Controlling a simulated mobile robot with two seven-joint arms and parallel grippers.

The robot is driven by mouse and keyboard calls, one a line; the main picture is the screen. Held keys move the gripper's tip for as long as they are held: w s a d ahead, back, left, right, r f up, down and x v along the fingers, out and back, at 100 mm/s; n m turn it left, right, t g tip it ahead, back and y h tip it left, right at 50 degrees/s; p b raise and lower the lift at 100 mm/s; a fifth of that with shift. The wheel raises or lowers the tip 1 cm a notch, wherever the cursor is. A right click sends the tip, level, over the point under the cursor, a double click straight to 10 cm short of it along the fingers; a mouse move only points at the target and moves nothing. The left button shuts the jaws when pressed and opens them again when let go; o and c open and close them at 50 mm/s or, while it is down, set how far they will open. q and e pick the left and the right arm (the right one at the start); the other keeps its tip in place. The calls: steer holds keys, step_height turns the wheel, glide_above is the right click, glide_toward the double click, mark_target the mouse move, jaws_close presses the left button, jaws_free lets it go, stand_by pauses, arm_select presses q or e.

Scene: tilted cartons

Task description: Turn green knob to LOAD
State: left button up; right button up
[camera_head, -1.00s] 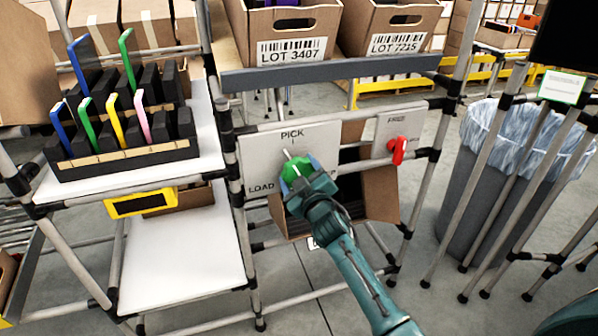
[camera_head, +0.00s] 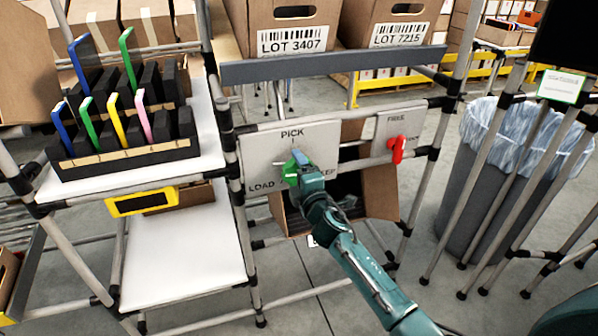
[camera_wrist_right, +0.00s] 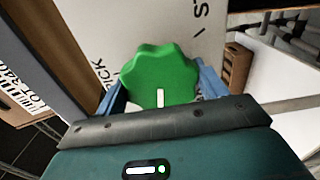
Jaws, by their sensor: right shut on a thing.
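The green knob (camera_head: 289,173) sits on a pale panel (camera_head: 262,153) with PICK above it, LOAD at its lower left and a partly covered label at its right. My right gripper (camera_head: 301,164) is at the knob, covering part of it. In the right wrist view, the gripper's blue fingers (camera_wrist_right: 162,92) lie on both sides of the scalloped knob (camera_wrist_right: 160,72), shut on it. The knob's white mark points to the bottom of that view, with PICK to the left. Whether it lines up with LOAD cannot be told; LOAD is hidden there. My left gripper is not in view.
A red knob (camera_head: 397,149) is on a smaller panel to the right. A grey bar (camera_head: 330,66) crosses above, below two LOT cartons (camera_head: 290,20). A tilted carton (camera_head: 381,190) is behind my right arm. A lined bin (camera_head: 480,170) stands at the right.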

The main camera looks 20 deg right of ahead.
steer(key=n, duration=0.3)
steer(key=shift+n, duration=0.4)
steer(key=n+p, duration=0.1)
steer(key=n, duration=0.2)
steer(key=shift+n, duration=0.3)
steer(key=n+p, duration=0.1)
steer(key=n, duration=0.2)
steer(key=shift+n, duration=0.3)
steer(key=shift+n+p, duration=0.4)
steer(key=shift+n, duration=0.5)
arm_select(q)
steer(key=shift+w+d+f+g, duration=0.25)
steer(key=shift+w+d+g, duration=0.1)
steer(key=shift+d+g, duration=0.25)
arm_select(e)
steer(key=shift+n, duration=0.6)
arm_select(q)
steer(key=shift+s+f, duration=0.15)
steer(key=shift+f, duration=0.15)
arm_select(e)
steer(key=o, duration=1)
steer(key=shift+c, duration=0.2)
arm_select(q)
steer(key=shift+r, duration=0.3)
